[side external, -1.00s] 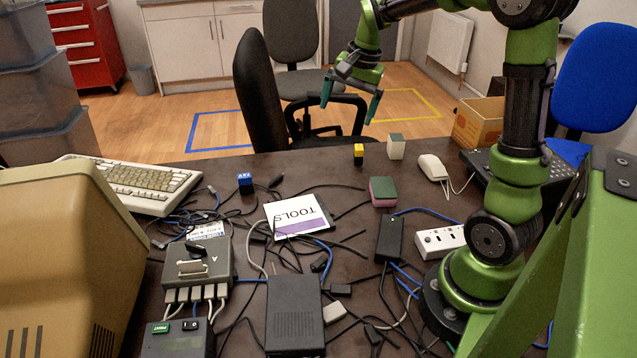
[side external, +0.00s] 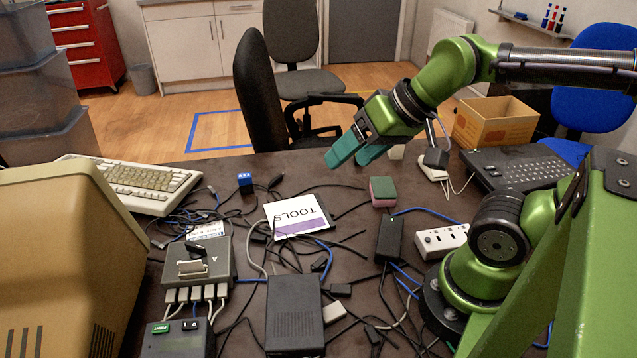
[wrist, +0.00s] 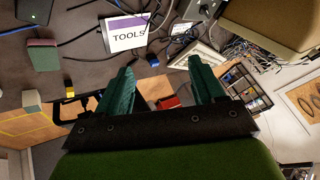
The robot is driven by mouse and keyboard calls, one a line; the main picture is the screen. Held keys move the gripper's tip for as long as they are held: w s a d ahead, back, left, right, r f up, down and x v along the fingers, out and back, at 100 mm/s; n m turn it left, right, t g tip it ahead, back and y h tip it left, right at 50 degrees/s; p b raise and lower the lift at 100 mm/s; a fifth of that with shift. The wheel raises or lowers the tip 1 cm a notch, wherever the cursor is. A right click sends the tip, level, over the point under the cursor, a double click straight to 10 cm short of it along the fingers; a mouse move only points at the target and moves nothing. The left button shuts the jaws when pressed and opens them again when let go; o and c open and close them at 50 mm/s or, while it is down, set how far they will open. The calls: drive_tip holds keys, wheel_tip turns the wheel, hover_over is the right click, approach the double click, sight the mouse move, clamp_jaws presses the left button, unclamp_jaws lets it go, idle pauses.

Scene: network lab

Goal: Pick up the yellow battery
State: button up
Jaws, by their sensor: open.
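The yellow battery (wrist: 70,93), a small yellow block with a dark end, shows at the left in the wrist view, left of both fingers. In the side view it is hidden behind my gripper (side external: 346,162). My gripper has teal fingers and hangs over the far part of the table, angled down to the left. In the wrist view its fingers (wrist: 162,66) are wide apart with nothing held between them.
A green and pink sponge (side external: 383,192), a partly hidden white block (side external: 397,153) and a blue block (side external: 245,181) stand nearby. A TOOLS card (side external: 298,216) and many cables cover the middle. A black power adapter (side external: 389,238) lies nearer. A keyboard (side external: 135,186) is far left.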

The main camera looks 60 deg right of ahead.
drive_tip(key=w+d+f+m+g+h, duration=0.1)
drive_tip(key=w+d+f+m+g, duration=0.1)
drive_tip(key=w+d+m, duration=0.7)
drive_tip(key=w+d+f+m+g, duration=0.25)
drive_tip(key=d+m, duration=0.55)
drive_tip(key=d, duration=0.6)
drive_tip(key=w+d+f+m+g+h, duration=0.1)
drive_tip(key=w+d+f+m+g, duration=0.3)
drive_tip(key=d+m, duration=0.55)
drive_tip(key=shift+n+t, duration=0.65)
drive_tip(key=shift+n, duration=0.1)
drive_tip(key=f, duration=0.3)
drive_tip(key=d+f, duration=0.1)
drive_tip(key=f, duration=0.2)
drive_tip(key=w+f, duration=0.1)
drive_tip(key=f, duration=0.3)
drive_tip(key=shift+d, duration=0.25)
drive_tip(key=shift+w+a+f, duration=0.1)
drive_tip(key=shift+a+f, duration=0.05)
drive_tip(key=shift+f, duration=2.65)
